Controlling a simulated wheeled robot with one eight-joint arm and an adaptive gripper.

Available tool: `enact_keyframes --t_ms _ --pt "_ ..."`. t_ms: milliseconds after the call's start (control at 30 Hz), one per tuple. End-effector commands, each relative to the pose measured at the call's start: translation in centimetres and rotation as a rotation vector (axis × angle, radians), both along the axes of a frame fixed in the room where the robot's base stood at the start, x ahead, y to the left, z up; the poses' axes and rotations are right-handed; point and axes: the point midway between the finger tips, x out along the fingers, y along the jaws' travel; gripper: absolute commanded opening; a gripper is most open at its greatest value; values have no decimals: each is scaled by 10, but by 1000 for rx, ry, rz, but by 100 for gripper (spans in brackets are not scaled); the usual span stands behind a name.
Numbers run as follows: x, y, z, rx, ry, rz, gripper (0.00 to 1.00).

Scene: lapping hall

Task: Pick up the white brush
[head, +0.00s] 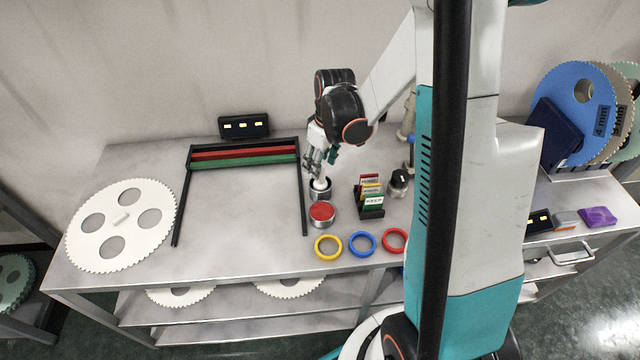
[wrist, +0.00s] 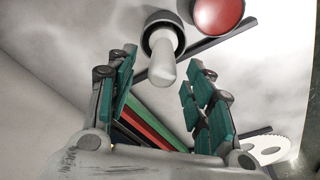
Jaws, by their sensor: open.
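The white brush (head: 320,184) stands in a dark round cup (head: 320,195) on the metal table, its pale rounded end pointing up. In the wrist view the white brush (wrist: 162,62) rises from the cup (wrist: 160,22). My gripper (head: 318,166) is just above the cup in the head view, partly hiding the brush. In the wrist view my gripper (wrist: 160,78) is open, with its teal-padded fingers on either side of the brush's end. Gaps show between the brush and both fingers. The brush's lower part is hidden in the cup.
A red-topped round tin (head: 322,212) sits close in front of the cup. A black frame (head: 304,200) is to the left, and a card holder (head: 371,209) is to the right. Yellow, blue and red rings lie in front. A white toothed disc (head: 120,218) is far left.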

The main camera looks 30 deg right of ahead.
Motion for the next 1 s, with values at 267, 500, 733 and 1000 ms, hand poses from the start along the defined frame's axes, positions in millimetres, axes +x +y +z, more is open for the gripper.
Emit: enact_keyframes --t_ms 267,500,733,1000 --pt "1 2 -23 0 0 1 48" --pt "4 4 -53 0 0 1 48" --pt "4 4 -53 0 0 0 48" --pt "4 4 -53 0 0 0 0"
